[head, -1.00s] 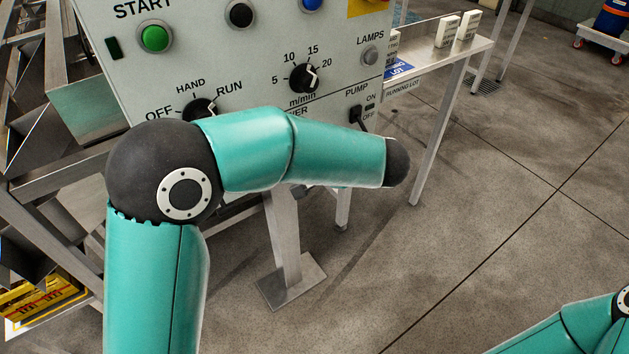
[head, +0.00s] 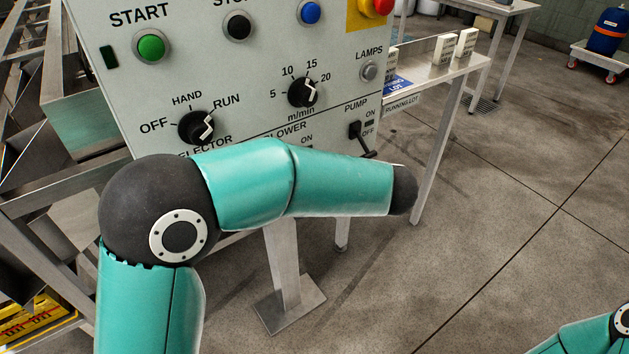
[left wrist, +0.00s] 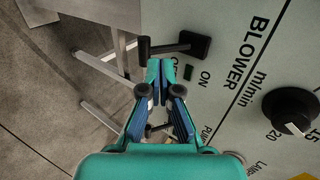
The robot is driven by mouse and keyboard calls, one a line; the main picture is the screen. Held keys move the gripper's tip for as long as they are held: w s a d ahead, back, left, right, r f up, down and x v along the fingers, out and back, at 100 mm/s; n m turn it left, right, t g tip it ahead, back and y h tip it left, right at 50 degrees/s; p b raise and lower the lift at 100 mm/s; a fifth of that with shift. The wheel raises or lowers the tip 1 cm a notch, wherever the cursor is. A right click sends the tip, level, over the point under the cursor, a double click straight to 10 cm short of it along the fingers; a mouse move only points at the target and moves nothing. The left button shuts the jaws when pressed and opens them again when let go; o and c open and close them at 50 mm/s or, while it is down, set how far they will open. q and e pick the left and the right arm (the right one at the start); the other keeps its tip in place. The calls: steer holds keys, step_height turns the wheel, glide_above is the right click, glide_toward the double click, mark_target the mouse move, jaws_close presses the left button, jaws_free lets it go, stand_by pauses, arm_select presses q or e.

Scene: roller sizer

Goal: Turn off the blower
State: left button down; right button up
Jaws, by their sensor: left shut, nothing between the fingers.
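The blower switch shows in the left wrist view as a black lever (left wrist: 182,44) below the BLOWER label (left wrist: 252,62) on the grey control panel. Its handle points to the picture's left, toward the OFF side. OFF is partly covered by a finger; ON is readable. My left gripper (left wrist: 160,64) is shut and empty, its fingertips close beside the lever; I cannot tell whether they touch. In the head view my left forearm hides the blower lever and the gripper; the BLOWER label (head: 284,131) is partly visible. My right gripper is out of view.
The pump lever (head: 361,139) is just right of the blower area, pointing down toward OFF. The selector knob (head: 196,127), speed dial (head: 303,92) and red button (head: 382,5) are above. A metal side table (head: 435,75) stands to the right.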

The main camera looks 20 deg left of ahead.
arm_select(q)
steer(key=s+d+f+v, duration=0.1)
steer(key=f+v, duration=0.1)
steer(key=v, duration=1.1)
steer(key=shift+d+f, duration=0.2)
steer(key=shift+d, duration=0.3)
steer(key=shift+s+f, duration=0.1)
